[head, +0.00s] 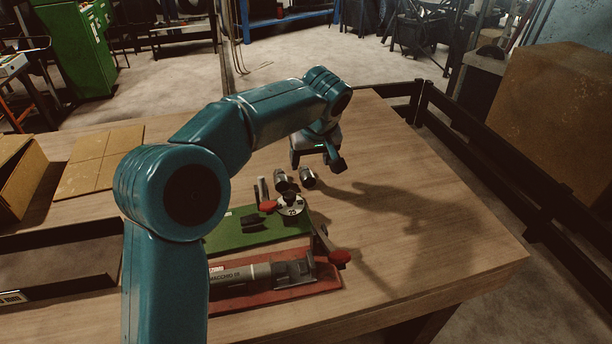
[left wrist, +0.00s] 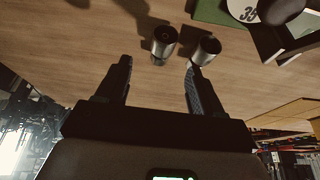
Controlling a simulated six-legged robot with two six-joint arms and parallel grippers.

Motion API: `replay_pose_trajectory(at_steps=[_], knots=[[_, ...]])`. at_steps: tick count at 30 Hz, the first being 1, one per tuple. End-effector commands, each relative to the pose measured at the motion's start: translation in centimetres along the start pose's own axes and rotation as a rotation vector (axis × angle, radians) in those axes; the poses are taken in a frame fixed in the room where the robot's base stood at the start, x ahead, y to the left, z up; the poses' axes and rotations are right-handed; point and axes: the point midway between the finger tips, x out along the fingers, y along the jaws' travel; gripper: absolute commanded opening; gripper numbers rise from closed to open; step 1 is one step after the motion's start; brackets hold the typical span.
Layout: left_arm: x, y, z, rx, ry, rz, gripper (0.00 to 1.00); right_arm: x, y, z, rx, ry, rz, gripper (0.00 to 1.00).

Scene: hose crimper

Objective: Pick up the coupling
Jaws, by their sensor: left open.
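Two short metal cylindrical pieces stand close together on the wooden table (head: 440,230). In the head view the left piece (head: 281,181) and the right piece (head: 307,177) are just below my left gripper (head: 318,161). I cannot tell which is the coupling. In the left wrist view one piece (left wrist: 163,44) lies ahead of the gap between the fingers, and the other (left wrist: 207,47) is by the right fingertip. My left gripper (left wrist: 159,65) is open with nothing between its fingers. Whether the right fingertip touches a piece is unclear. My right gripper is out of view.
A green base (head: 232,239) with a round numbered dial (head: 290,207) stands near the pieces. In front lies a red base (head: 300,288) with a grey tool. A dark tray (head: 60,258) and cardboard (head: 98,163) are at left. The table's right side is clear.

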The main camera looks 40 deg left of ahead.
Motion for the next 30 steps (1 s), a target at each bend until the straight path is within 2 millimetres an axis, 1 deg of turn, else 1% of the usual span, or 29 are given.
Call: replay_pose_trajectory(at_steps=[1,5,12,15,22,23,24,26,27,28,29,30], knots=[[0.6,0.0,0.0,0.000,-0.001,-0.001,0.67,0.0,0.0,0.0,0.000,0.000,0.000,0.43],[1.5,0.0,0.0,0.001,-0.002,-0.002,0.67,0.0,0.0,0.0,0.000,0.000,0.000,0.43],[5.2,-0.4,0.0,-0.001,-0.003,-0.002,0.67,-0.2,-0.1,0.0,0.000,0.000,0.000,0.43],[6.1,-0.4,-0.2,-0.002,-0.001,-0.001,0.67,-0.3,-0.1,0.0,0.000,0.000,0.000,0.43],[6.4,-0.3,-0.2,-0.001,0.000,0.000,0.67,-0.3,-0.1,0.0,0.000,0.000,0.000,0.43],[6.4,-0.3,-0.2,-0.001,0.000,0.000,0.64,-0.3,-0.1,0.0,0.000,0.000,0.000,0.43],[6.4,-0.3,-0.2,-0.001,0.000,0.000,0.51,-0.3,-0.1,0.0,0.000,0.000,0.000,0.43],[6.4,-0.3,-0.2,-0.001,0.000,0.000,0.31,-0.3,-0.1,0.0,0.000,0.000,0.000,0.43],[6.4,-0.3,-0.2,-0.001,0.000,0.000,0.18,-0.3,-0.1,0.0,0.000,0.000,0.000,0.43],[6.3,-0.3,-0.2,-0.001,0.000,0.000,0.08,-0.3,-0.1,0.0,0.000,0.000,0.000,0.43],[6.3,-0.3,-0.2,-0.001,0.000,0.000,0.02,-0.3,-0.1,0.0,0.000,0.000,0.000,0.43],[6.3,-0.3,-0.2,-0.001,0.000,0.001,0.02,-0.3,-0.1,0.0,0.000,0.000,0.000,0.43]])
